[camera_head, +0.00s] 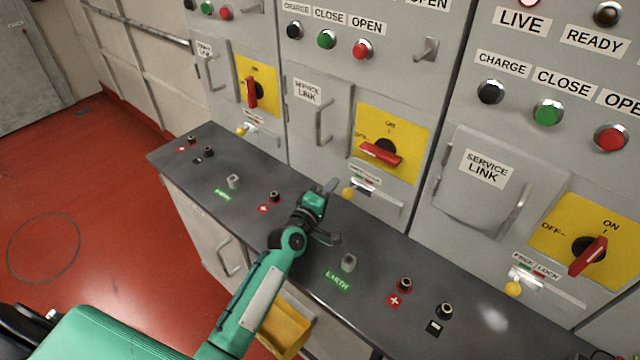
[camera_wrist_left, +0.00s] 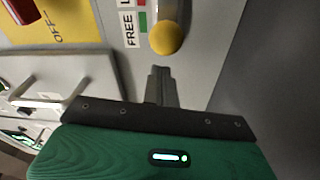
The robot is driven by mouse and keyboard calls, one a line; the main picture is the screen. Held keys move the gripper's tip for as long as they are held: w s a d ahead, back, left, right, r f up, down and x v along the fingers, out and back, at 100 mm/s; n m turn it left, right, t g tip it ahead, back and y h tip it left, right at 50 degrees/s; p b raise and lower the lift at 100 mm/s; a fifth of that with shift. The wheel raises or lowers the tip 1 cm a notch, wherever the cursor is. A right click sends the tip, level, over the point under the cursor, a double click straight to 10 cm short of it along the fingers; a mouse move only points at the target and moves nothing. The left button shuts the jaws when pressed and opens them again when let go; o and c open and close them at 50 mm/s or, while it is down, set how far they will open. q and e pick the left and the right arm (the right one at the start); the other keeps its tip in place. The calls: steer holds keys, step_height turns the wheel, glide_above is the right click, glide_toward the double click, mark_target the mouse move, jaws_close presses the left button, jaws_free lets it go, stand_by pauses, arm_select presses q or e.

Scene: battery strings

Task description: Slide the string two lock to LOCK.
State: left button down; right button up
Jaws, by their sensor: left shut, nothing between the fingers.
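The lock on the middle cabinet, seemingly string two's, has a round yellow knob (camera_head: 348,193) at the left end of its slot, below a small green and red label (camera_head: 366,181). In the left wrist view the knob (camera_wrist_left: 166,38) is close ahead of the fingertips, beside the word FREE (camera_wrist_left: 129,29); the LOCK word is mostly cut off. My left gripper (camera_head: 332,186) is shut and empty, just left of the knob in the head view. Its fingertips (camera_wrist_left: 160,72) seem apart from the knob. My right gripper is not in view.
Above the lock is a red rotary handle (camera_head: 380,152) on a yellow plate, at OFF. Similar locks with yellow knobs stand on the left (camera_head: 241,131) and right (camera_head: 513,288) cabinets. The grey ledge (camera_head: 455,285) below carries several terminals and posts.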

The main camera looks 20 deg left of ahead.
mark_target(348, 197)
arm_select(q)
steer(key=shift+s+d, duration=0.55)
steer(key=shift+d, duration=0.25)
steer(key=d, duration=0.1)
steer(key=s+d+p, duration=0.1)
steer(key=d, duration=0.1)
steer(key=shift+s+d, duration=0.1)
steer(key=shift+d, duration=0.1)
steer(key=shift+a, duration=0.1)
